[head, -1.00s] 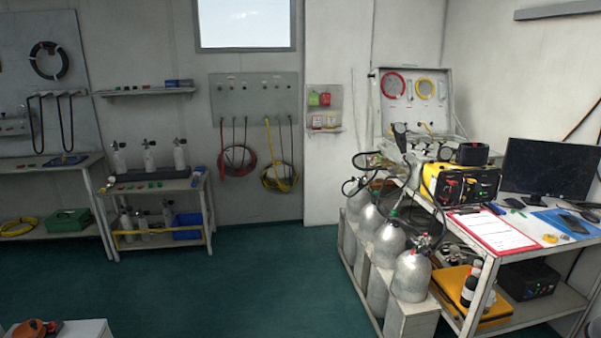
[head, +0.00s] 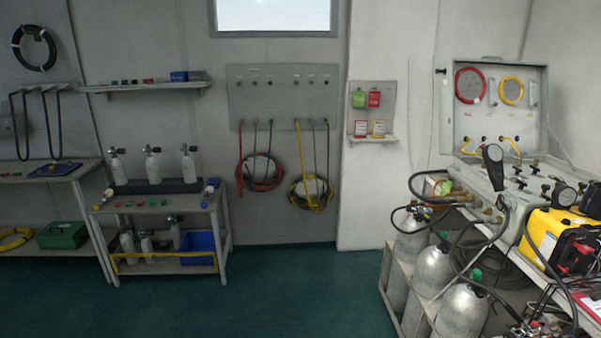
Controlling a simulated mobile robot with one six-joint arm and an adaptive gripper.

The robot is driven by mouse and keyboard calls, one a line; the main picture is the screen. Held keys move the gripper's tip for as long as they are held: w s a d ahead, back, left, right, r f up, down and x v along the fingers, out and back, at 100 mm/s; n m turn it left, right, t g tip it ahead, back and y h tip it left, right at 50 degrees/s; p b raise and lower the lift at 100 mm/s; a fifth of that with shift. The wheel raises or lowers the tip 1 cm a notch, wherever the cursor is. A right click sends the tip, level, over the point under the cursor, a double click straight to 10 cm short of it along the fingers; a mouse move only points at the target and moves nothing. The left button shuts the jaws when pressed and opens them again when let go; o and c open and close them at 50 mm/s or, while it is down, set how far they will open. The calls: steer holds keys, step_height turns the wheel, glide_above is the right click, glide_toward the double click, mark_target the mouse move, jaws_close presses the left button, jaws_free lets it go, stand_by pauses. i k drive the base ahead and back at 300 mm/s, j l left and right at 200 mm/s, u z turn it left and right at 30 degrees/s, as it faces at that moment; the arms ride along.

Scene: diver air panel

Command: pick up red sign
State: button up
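A red sign (head: 374,99) hangs on a small pale board (head: 392,92) on the wall, right of the hose panel. A green sign (head: 358,99) hangs beside it on the left. Below them, a small shelf (head: 372,139) holds two small red and yellow framed cards (head: 361,128). My gripper is not in view.
Silver cylinders (head: 432,272) stand in a rack at the lower right, beside a bench with an open air panel case (head: 496,110) and a yellow unit (head: 560,240). A cart (head: 160,208) stands at the left. The green floor (head: 290,290) between is clear.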

mark_target(361, 126)
steer(key=i, duration=2.05)
steer(key=i+z, duration=0.2)
steer(key=i, duration=0.3)
steer(key=i+j+z, duration=0.2)
steer(key=i, duration=0.3)
steer(key=i+j+z, duration=0.2)
steer(key=i, duration=0.3)
steer(key=i+j+z, duration=0.2)
steer(key=i, duration=0.25)
steer(key=i+j+z, duration=0.95)
steer(key=j, duration=0.35)
